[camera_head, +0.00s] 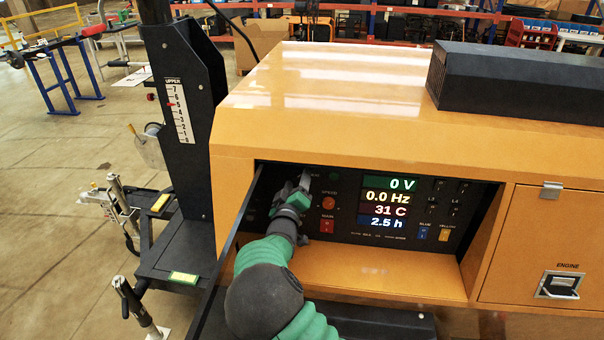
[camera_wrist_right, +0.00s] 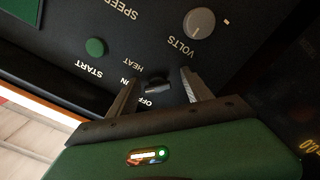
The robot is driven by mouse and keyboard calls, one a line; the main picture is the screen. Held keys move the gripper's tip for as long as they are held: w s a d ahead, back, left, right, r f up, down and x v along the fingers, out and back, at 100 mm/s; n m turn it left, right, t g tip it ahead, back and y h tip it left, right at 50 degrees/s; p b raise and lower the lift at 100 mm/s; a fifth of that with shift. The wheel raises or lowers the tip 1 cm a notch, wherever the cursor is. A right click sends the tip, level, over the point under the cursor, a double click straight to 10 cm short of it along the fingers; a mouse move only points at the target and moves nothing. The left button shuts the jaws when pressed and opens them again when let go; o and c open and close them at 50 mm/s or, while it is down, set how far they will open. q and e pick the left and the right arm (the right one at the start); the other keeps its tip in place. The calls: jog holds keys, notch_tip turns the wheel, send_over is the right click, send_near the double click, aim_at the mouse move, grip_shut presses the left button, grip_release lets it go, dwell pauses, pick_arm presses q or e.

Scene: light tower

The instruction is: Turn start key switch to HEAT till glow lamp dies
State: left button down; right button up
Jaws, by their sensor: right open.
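My right gripper (camera_head: 303,184) reaches into the generator's recessed control panel (camera_head: 345,205) at its left end. In the right wrist view the gripper (camera_wrist_right: 160,92) is open, with one finger on each side of a small dark key switch (camera_wrist_right: 157,86). I cannot tell whether the fingers touch it. The labels OFF, HEAT and START, and one partly covered, lie around the switch; its exact pointing is hard to read. A dull green round button or lamp (camera_wrist_right: 95,47) sits near START and shows no clear glow. The gripper hides the key switch in the head view. My left gripper is not in view.
A grey VOLTS knob (camera_wrist_right: 199,23) is close to one finger. A red MAIN switch (camera_head: 327,226) and an orange-red SPEED knob (camera_head: 329,203) are right of the gripper. The recess edges surround the panel.

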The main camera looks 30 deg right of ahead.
jog(key=shift+d, duration=0.2)
jog(key=shift+s+a+r, duration=0.15)
jog(key=shift+s+r, duration=0.1)
jog(key=shift+s+a+r, duration=0.1)
jog(key=shift+a+r, duration=0.05)
jog(key=shift+a, duration=0.15)
jog(key=shift+c, duration=1.1)
jog(key=shift+a, duration=0.25)
jog(key=c, duration=0.5)
jog(key=shift+d, duration=0.3)
grip_shut()
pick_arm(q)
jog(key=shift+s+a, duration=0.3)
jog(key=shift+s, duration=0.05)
